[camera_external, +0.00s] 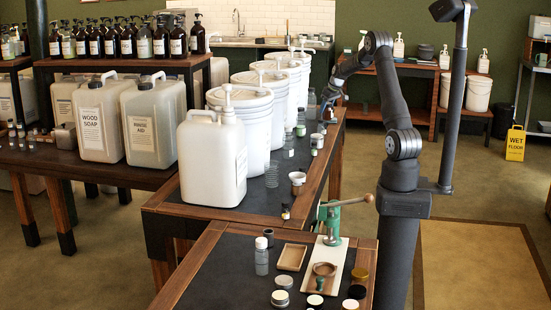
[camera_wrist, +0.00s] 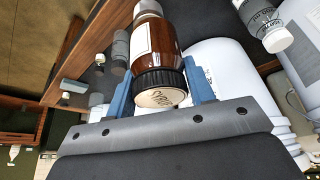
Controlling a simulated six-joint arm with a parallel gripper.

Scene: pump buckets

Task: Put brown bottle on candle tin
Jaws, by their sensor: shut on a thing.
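The brown bottle (camera_wrist: 165,58) has a pale label and a ribbed black cap with lettering on its face. My gripper (camera_wrist: 158,72) is shut on it, with a blue finger on each side, as the wrist view shows. I cannot tell which is the candle tin.
White buckets (camera_external: 252,120) and a large white pump jug (camera_external: 212,160) line the long table. Small jars and cups stand along its right side. The near table holds a grey bottle (camera_external: 262,257), a wooden tray (camera_external: 291,257) and a green lever press (camera_external: 331,225).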

